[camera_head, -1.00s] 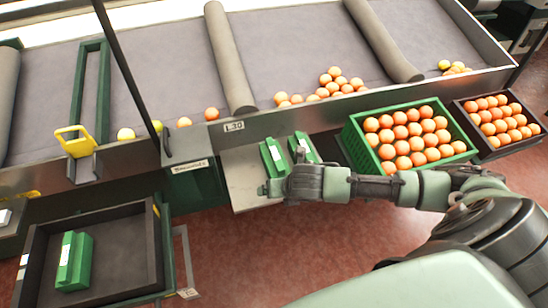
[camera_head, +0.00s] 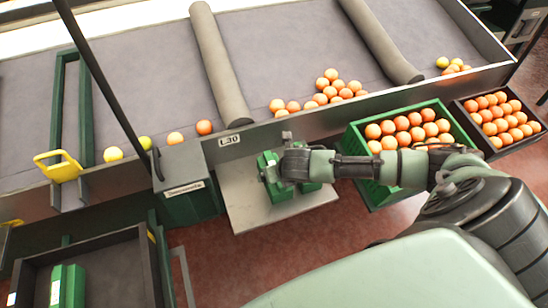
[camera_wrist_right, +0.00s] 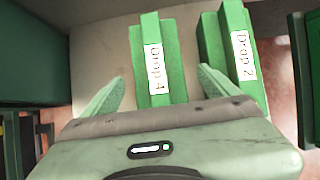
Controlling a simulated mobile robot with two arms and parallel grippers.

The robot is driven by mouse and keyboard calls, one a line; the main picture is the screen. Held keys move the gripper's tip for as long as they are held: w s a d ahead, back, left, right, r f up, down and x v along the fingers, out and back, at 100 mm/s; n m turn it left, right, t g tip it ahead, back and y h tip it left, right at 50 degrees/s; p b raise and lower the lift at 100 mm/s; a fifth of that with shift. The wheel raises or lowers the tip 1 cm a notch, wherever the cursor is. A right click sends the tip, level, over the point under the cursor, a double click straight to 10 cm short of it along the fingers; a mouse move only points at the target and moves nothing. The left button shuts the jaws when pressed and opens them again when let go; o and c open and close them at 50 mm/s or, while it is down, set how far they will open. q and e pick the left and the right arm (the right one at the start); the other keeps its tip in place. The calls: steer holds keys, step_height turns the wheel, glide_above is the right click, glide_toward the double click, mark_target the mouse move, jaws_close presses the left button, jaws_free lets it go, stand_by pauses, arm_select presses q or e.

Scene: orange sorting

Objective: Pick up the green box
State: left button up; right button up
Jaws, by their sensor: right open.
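Two green boxes rest side by side on a pale platform (camera_head: 240,205). The right one, labelled "Drop 2" (camera_wrist_right: 233,45), lies just outside the right finger. The fingers are open, with gaps to the left box. In the head view my right gripper (camera_head: 276,166) reaches over the boxes and partly hides them; the left box (camera_head: 265,160) shows at its tip. Another green box (camera_head: 67,287) lies in a dark tray at lower left. My left gripper is not in view.
A green crate (camera_head: 372,196) of oranges stands right of the platform, partly under my right arm. A dark crate (camera_head: 497,152) of oranges is beyond. The sorting conveyor (camera_head: 150,80) runs behind, and a green-and-grey cabinet (camera_head: 187,185) borders the platform's left.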

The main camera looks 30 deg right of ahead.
steer(key=x, duration=0.4)
steer(key=c, duration=1.7)
steer(key=shift+c, duration=0.4)
steer(key=shift+w+r, duration=0.1)
steer(key=shift+r, duration=0.05)
